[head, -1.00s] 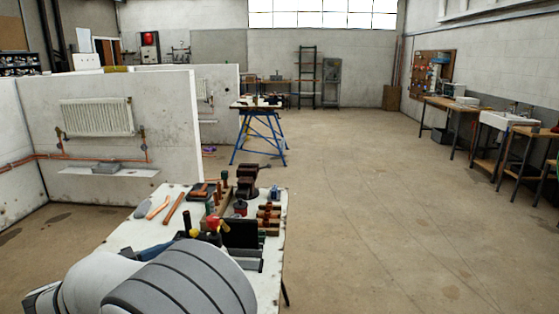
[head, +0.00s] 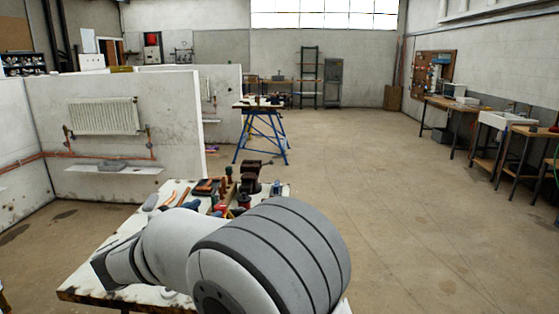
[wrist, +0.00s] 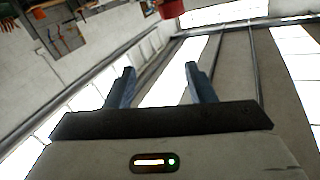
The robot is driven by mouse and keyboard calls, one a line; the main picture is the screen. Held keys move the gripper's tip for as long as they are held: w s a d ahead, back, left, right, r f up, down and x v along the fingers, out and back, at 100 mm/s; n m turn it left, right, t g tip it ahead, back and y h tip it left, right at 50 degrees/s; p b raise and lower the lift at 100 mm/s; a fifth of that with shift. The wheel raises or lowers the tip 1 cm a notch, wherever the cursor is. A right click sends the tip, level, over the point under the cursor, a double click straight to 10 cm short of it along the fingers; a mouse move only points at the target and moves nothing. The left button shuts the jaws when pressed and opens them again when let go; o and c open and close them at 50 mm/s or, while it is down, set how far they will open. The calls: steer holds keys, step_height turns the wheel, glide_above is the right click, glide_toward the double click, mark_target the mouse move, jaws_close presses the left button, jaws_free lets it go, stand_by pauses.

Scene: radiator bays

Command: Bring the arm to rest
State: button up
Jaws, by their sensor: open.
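My gripper (wrist: 158,84) shows in the wrist view with its two blue-grey fingers apart and nothing between them. Behind the fingers are the ceiling, bright roof panels and the upper walls. In the head view my arm's grey and white links fill the lower middle, over the near part of the workbench (head: 80,290). The gripper itself is not visible in the head view. My arm hides part of the bench top.
Tools and a vise (head: 252,176) stand at the bench's far end. A wall partition with a radiator (head: 104,117) is at the left. A blue trestle (head: 262,135) stands farther back. The floor (head: 420,210) to the right is clear. Side benches (head: 452,106) line the right wall.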

steer(key=w+d+r+n+y+p, duration=0.1)
steer(key=w+d+r+n+y, duration=0.3)
steer(key=d+n+y, duration=0.5)
steer(key=s+d+f+g, duration=0.4)
steer(key=s+d+f, duration=0.1)
steer(key=s+d, duration=0.3)
steer(key=s+d+f+g+p, duration=0.1)
steer(key=s+d+f+g, duration=0.3)
steer(key=s+d, duration=0.3)
steer(key=s+d+f+g, duration=0.5)
steer(key=s+d, duration=0.3)
steer(key=s, duration=0.5)
steer(key=shift+s+d+f+m, duration=0.25)
steer(key=shift+d+f+m, duration=0.05)
steer(key=shift+m, duration=0.1)
